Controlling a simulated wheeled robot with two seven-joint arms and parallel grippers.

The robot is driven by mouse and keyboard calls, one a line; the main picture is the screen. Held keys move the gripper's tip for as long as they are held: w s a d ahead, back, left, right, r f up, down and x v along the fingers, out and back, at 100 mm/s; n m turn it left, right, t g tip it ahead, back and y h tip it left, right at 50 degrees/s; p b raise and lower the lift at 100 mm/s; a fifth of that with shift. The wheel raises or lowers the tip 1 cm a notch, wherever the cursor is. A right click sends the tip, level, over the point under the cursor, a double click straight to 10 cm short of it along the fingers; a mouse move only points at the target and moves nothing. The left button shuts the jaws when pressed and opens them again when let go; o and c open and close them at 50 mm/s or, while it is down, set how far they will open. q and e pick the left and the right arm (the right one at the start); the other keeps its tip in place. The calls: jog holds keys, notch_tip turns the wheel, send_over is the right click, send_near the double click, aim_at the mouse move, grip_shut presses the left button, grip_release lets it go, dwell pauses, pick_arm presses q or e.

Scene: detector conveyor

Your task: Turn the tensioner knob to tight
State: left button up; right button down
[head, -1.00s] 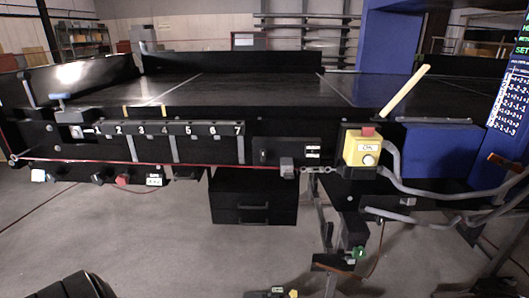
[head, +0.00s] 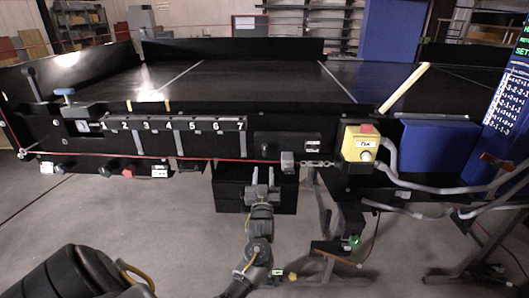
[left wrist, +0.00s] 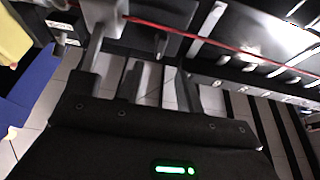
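A blue-topped handle (head: 66,92) stands on a grey block at the left end of the numbered scale (head: 175,124); I cannot tell for sure that it is the tensioner knob. A red cord (head: 215,160) runs below the scale to a grey block (head: 287,161) and a turnbuckle (head: 318,164). My left gripper (head: 263,174) is open and empty, its fingers pointing up, below and left of that block in the picture. In the left wrist view the block (left wrist: 101,14) is beyond the fingers at the upper left. My right gripper is not in view.
A yellow box (head: 357,147) with a red button and a white knob is mounted right of the turnbuckle. Grey hoses (head: 430,185) hang from it. A dark drawer box (head: 230,190) is under the conveyor behind my left gripper.

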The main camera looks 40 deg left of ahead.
aim_at(264, 151)
pick_arm(q)
jog(key=p+x, duration=0.2)
jog(key=x, duration=0.7)
jog(key=shift+w+a, duration=0.1)
jog(key=shift+w, duration=0.05)
grip_shut()
